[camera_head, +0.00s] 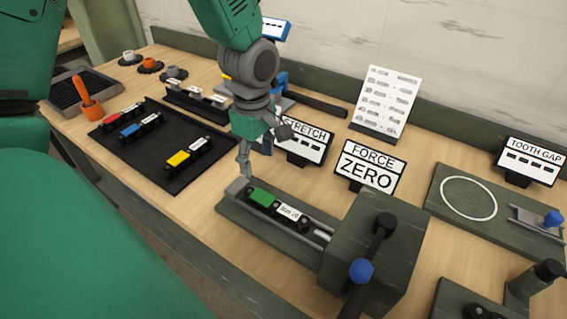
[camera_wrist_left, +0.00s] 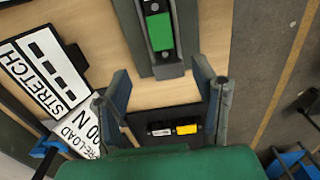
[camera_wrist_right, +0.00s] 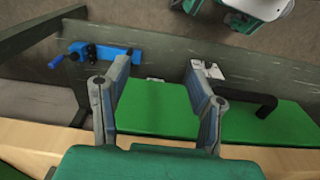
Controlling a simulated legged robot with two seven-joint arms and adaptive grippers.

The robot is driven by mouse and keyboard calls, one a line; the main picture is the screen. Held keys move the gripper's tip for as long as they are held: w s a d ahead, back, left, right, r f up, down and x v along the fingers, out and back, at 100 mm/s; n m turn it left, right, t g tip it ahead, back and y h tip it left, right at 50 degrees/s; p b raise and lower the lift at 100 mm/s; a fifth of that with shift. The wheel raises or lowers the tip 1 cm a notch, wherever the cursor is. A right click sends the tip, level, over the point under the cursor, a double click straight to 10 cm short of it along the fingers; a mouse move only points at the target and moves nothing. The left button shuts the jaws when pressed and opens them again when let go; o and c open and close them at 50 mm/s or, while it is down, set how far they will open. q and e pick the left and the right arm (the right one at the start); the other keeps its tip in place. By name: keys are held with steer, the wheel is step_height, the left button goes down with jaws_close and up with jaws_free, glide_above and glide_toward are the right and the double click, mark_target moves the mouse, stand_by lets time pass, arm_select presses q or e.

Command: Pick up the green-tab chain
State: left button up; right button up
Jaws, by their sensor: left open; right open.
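The green-tab chain (camera_head: 278,209), with a white label on its other half, lies in the channel of a dark grey fixture (camera_head: 234,211) on the bench. My left gripper (camera_head: 245,168) points down just above the far-left end of that fixture, near the green tab. In the left wrist view its fingers (camera_wrist_left: 162,72) are open and empty, with the green tab (camera_wrist_left: 160,34) ahead of them, beyond the fingertips. My right gripper shows only in its wrist view (camera_wrist_right: 160,66); it is open and empty, away from the chain.
A black mat (camera_head: 174,181) holds red, blue and yellow-tab chains. The fixture's grey block with a blue-knobbed crank (camera_head: 361,271) stands at its right. STRETCH (camera_head: 307,139) and FORCE ZERO (camera_head: 369,168) signs stand behind. A blue clamp (camera_wrist_right: 96,51) and green panels show near my right gripper.

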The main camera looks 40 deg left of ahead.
arm_select(q)
glide_above(264, 199)
steer(key=f, duration=0.4)
steer(key=shift+s+d+f, duration=0.15)
steer(key=shift+s+f, duration=0.1)
steer(key=shift+f, duration=0.15)
steer(key=f, duration=0.1)
steer(key=a+f, duration=0.1)
steer(key=f, duration=0.1)
steer(key=shift+w+a+f, duration=0.2)
steer(key=shift+f, duration=0.05)
steer(key=f, duration=0.2)
steer(key=d+f, duration=0.1)
steer(key=f, duration=0.1)
steer(key=shift+w+d+f+b, duration=0.1)
steer(key=shift+w+d+b, duration=0.05)
steer(key=shift+b, duration=0.15)
steer(key=shift+d, duration=0.4)
steer(key=shift+a, duration=0.25)
steer(key=c, duration=1.1)
steer(key=shift+a+f, duration=0.1)
steer(key=shift+a, duration=0.15)
jaws_close()
